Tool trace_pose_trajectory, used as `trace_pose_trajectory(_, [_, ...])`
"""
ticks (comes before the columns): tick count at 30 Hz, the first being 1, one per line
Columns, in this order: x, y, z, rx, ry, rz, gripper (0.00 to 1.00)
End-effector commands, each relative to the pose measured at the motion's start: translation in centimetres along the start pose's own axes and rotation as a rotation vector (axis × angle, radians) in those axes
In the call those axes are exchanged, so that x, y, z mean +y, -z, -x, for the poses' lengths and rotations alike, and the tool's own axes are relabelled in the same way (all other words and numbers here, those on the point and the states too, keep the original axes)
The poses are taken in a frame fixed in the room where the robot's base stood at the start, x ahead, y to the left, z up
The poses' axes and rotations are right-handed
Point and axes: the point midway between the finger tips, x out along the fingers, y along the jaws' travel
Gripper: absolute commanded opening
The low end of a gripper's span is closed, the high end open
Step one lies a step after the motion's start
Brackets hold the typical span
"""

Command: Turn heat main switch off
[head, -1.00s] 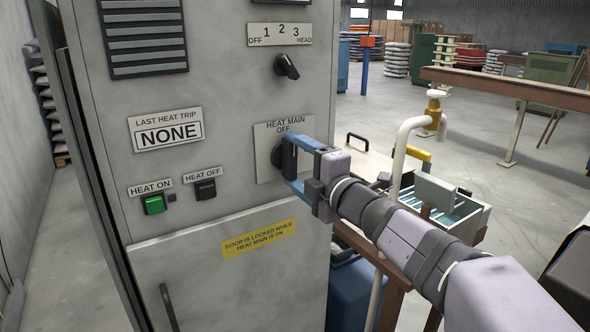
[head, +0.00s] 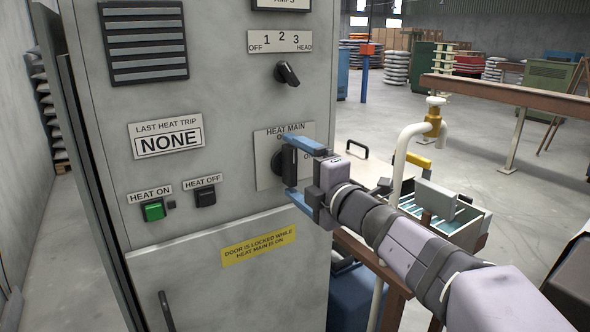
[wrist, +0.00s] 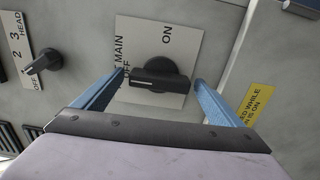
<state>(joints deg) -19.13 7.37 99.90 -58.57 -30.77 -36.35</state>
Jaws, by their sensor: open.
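The heat main switch (head: 289,164) is a black rotary knob on a pale plate on the grey cabinet's front. Its bar handle stands upright, in line with the OFF mark above it; the ON mark is to the right. In the wrist view the knob (wrist: 160,76) is plain to see, its bar lying toward OFF. My gripper (head: 291,171) is open, its blue fingers spread above and below the knob. In the wrist view the fingers of my gripper (wrist: 158,90) lie on either side of the bar, with gaps visible. The OFF label is partly covered in the head view.
The cabinet also carries a green HEAT ON button (head: 154,210), a black HEAT OFF button (head: 205,196) and a selector knob (head: 287,74) above. A yellow door-lock label (head: 258,246) is below.

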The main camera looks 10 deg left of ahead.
Motion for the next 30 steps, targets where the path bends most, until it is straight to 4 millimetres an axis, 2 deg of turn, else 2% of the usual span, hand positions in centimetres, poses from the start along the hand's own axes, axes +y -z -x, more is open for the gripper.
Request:
trace_pose_trajectory(5, [0.0,-0.1,1.2,-0.001,-0.001,0.001,0.91])
trace_pose_trajectory(18, [0.0,-0.1,6.5,-0.002,-0.001,0.001,0.91])
trace_pose_trajectory(30, [0.0,0.0,7.3,0.000,0.000,0.002,0.91])
